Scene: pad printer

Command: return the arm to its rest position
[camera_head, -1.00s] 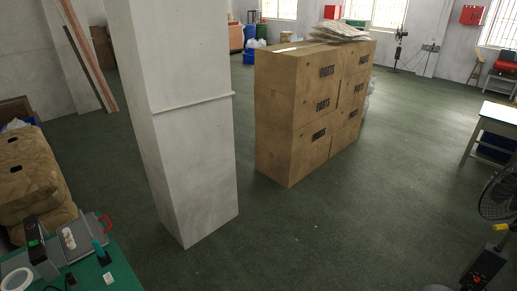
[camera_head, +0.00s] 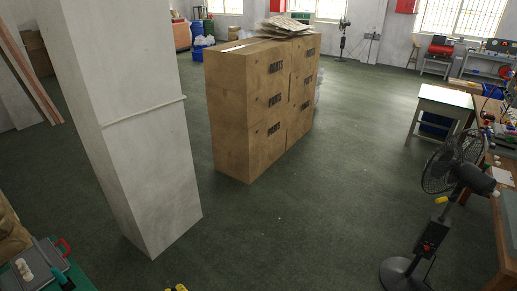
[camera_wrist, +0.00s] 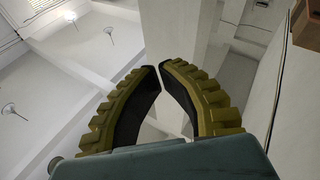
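In the wrist view my gripper (camera_wrist: 160,67) points upward toward a pale column and the ceiling. Its two ribbed yellow-green fingers with dark inner pads curve together, their tips almost touching. Nothing is held between them. In the head view only small yellow bits, which look like my fingertips (camera_head: 176,289), show at the bottom edge. The rest of my arm is out of sight there.
A pale column (camera_head: 135,120) stands at left, with stacked cardboard boxes (camera_head: 240,115) behind it. A black fan (camera_head: 450,175) stands at right by a wooden workbench (camera_head: 507,215). A white-topped table (camera_head: 445,100) is farther back. Open green floor lies between.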

